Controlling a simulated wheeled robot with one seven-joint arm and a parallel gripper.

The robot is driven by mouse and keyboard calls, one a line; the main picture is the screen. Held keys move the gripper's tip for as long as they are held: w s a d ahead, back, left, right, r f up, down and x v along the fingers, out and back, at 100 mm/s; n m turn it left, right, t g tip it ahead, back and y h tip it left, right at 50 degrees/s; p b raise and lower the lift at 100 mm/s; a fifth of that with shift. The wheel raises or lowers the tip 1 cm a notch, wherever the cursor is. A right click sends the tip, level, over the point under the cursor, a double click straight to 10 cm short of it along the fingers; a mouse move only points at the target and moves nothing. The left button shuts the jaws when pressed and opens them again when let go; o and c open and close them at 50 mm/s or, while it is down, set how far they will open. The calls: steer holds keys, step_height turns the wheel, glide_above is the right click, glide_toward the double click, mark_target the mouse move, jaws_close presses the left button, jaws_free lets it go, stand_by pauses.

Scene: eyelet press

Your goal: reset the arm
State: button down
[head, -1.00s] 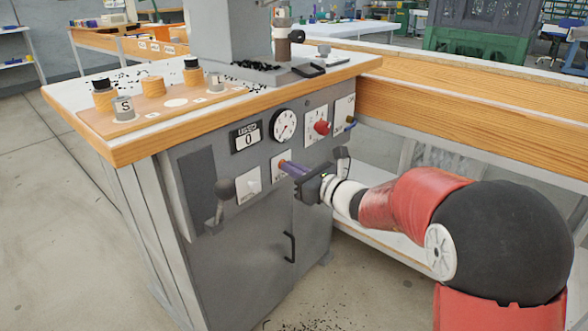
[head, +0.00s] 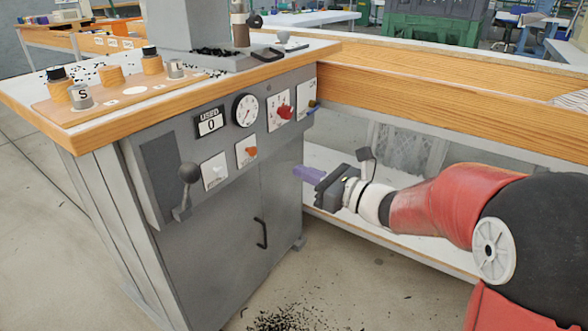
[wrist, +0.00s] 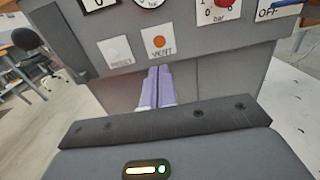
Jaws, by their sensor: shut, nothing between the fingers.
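My gripper (head: 305,173) has purple fingers and is shut with nothing between them. In the head view it is in front of the press cabinet's (head: 225,240) right side, below the control panel and apart from it. In the wrist view the two fingers (wrist: 157,88) lie side by side, pointing at the cabinet front below an orange knob (wrist: 159,41). The same knob (head: 251,152) shows in the head view, up and left of the fingers. My red and black arm reaches in from the right.
The panel carries a white knob (head: 214,171), a black-ball lever (head: 187,178), a gauge (head: 245,109), a red knob (head: 284,112) and a counter (head: 209,123). A door handle (head: 261,233) sticks out lower down. A wooden-edged bench (head: 420,96) with a low shelf stands right.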

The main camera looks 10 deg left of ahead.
steer(key=shift+s, duration=0.1)
steer(key=s+d+n+g+h+p, duration=0.1)
steer(key=s+d+n+g+h, duration=0.25)
steer(key=s+n, duration=0.4)
steer(key=s+d+n+g+h+p, duration=0.1)
steer(key=s+d+n+g+h, duration=0.2)
steer(key=s+n, duration=0.45)
steer(key=s+d+n+t+h+p, duration=0.1)
steer(key=s+d+n+h, duration=0.3)
steer(key=d, duration=0.5)
steer(key=s+d+f+n+t+h+p, duration=0.1)
steer(key=s+d+n+t+h, duration=0.2)
steer(key=s+d+h, duration=0.3)
steer(key=d+n, duration=0.1)
steer(key=d, duration=0.2)
steer(key=shift+s+d, duration=0.2)
steer(key=shift+d, duration=0.05)
steer(key=shift+t, duration=0.25)
